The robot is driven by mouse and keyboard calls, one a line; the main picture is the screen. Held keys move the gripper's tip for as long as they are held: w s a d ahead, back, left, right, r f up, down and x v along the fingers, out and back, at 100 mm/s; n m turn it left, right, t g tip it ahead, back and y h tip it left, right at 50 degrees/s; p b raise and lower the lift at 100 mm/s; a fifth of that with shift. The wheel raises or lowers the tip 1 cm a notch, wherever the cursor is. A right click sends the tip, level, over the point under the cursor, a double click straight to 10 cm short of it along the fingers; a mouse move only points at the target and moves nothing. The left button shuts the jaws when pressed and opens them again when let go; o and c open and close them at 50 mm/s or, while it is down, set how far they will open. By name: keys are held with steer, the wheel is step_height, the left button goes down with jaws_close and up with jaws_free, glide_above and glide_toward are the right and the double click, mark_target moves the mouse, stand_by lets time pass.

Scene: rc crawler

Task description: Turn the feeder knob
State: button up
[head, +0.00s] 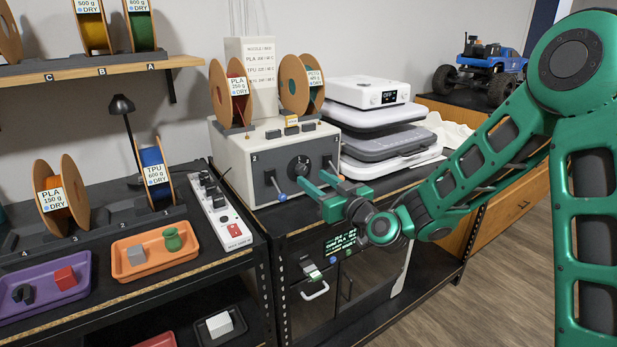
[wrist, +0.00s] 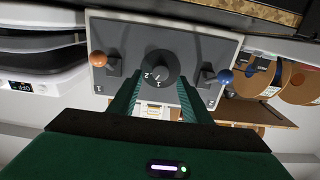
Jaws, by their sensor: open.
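The feeder knob (head: 299,166) is a round dark dial on the dark front panel of the grey feeder box (head: 232,160). It also shows in the wrist view (wrist: 159,70), with a pale pointer and small numbers. My gripper (head: 308,179) is open in front of the panel. In the wrist view its green fingers (wrist: 160,80) reach toward the knob, one on each side of it. I cannot tell whether either finger touches it. A blue-tipped lever (head: 279,194) and an orange-tipped lever (wrist: 98,59) flank the knob.
Two spools (head: 232,95) stand on top of the feeder. A stack of white and grey devices (head: 384,130) is close on the right. A power strip (head: 222,215) and an orange tray (head: 155,250) are on the left bench.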

mark_target(304, 172)
steer(key=shift+x, duration=2.25)
